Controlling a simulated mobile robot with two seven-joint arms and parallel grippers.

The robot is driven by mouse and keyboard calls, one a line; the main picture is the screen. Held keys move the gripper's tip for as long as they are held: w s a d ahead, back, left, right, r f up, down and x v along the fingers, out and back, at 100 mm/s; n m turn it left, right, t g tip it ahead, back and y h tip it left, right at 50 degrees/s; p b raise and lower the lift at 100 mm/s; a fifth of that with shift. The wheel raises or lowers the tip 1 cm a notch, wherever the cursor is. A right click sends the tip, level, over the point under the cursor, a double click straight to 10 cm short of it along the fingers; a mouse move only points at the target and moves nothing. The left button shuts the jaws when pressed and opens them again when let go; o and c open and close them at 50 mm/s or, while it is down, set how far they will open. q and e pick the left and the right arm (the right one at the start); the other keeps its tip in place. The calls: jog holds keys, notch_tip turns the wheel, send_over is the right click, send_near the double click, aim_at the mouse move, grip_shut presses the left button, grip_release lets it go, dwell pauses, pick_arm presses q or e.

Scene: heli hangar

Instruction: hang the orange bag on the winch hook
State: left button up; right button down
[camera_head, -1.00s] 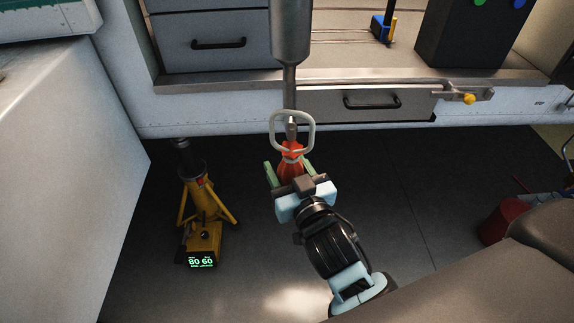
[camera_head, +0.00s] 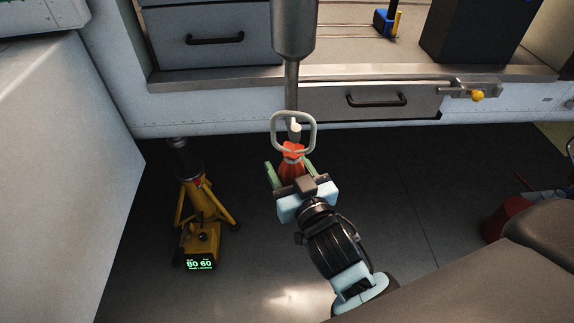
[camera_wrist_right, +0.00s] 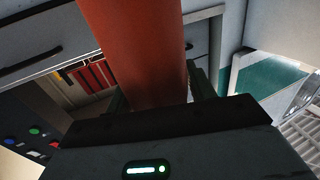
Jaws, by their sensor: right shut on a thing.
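The orange bag (camera_head: 293,160) is between the green fingers of my right gripper (camera_head: 289,171), which is shut on it. It also fills the middle of the right wrist view as a large orange-red body (camera_wrist_right: 138,50). A pale rounded loop (camera_head: 274,132) stands above the bag's narrow top. The grey winch cylinder (camera_head: 294,28) hangs from above, with a thin rod (camera_head: 291,85) running down to the loop. The hook end (camera_head: 295,130) shows inside the loop's outline. I cannot tell whether the loop is around the hook or only in front of it. My left gripper is out of view.
A yellow stand (camera_head: 201,225) with a lit green display is on the dark floor at left. Behind the rod is a ledge with a drawer (camera_head: 350,101) and a yellow knob (camera_head: 477,95). A red container (camera_head: 500,222) stands at right. A pale block (camera_head: 60,180) fills the left side.

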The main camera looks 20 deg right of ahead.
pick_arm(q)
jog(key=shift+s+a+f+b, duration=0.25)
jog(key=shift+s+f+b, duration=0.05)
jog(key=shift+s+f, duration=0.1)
pick_arm(e)
jog(key=shift+w+f, duration=0.1)
jog(key=shift+f, duration=0.5)
jog(key=c, duration=0.7)
grip_release()
jog(key=shift+o, duration=1.3)
jog(key=shift+f, duration=0.1)
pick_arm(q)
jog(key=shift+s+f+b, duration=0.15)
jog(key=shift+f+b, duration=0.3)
pick_arm(e)
jog(key=s, duration=0.7)
jog(key=shift+s+d, duration=0.2)
jog(key=shift+s, duration=0.2)
